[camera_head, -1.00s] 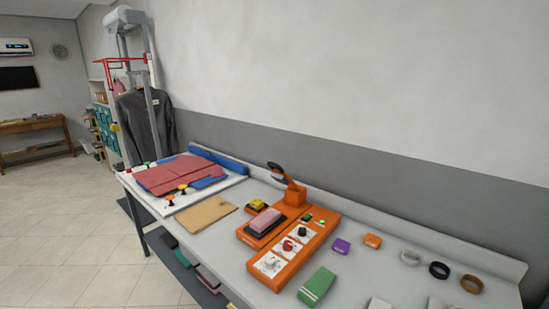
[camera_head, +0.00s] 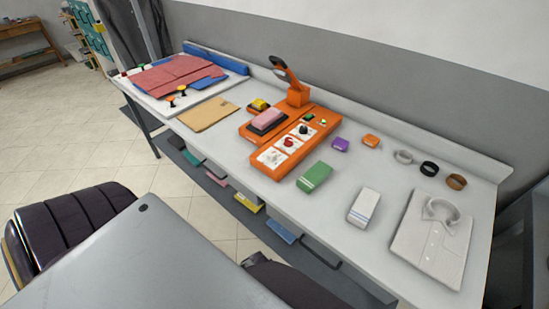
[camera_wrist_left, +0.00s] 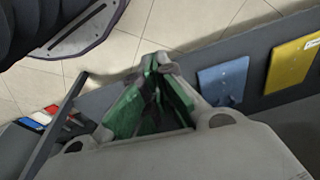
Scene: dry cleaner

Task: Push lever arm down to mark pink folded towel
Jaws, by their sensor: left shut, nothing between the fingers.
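The orange marking press (camera_head: 297,146) stands mid-table in the head view. Its lever arm (camera_head: 287,76) is raised, tilted up and back from the post. The pink folded towel (camera_head: 268,117) lies on a dark pad on the press's left side, in front of the post. My left gripper (camera_wrist_left: 152,62) shows in the left wrist view, shut and empty, with green inner pads. It is low beside the table's lower shelf, away from the press and lever. My right gripper is in neither view.
A yellow block (camera_head: 260,104) sits left of the towel. A green folded towel (camera_head: 314,176), a white folded towel (camera_head: 364,206) and a folded shirt (camera_head: 430,240) lie to the right. A brown sheet (camera_head: 207,114) lies left. Folded towels, including a blue one (camera_wrist_left: 222,82), are on the lower shelf.

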